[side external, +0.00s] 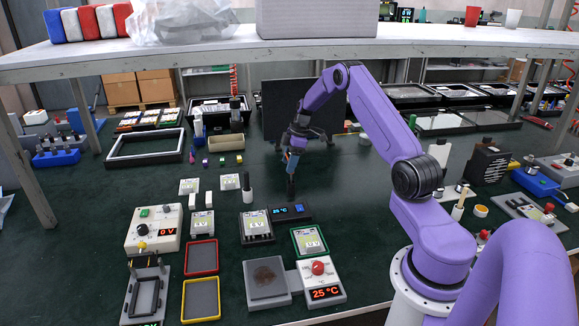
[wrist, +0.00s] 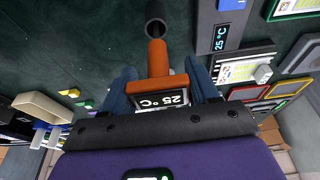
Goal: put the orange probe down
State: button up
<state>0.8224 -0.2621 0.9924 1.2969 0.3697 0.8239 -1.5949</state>
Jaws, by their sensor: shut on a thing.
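The orange probe (wrist: 157,62) has an orange grip and a small screen reading 25 °C. My gripper (wrist: 165,92) is shut on it, with a blue finger on each side. In the side external view my gripper (side external: 295,143) points down over the middle of the table with the probe (side external: 293,158) under it.
Red (side external: 201,257) and yellow (side external: 201,299) trays, a hot plate unit (side external: 267,283) and a panel with a red knob (side external: 320,282) lie in front.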

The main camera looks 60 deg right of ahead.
jog(key=shift+f, duration=0.85)
jog(key=o, duration=1.1)
jog(key=shift+f, duration=0.1)
jog(key=shift+c, duration=0.2)
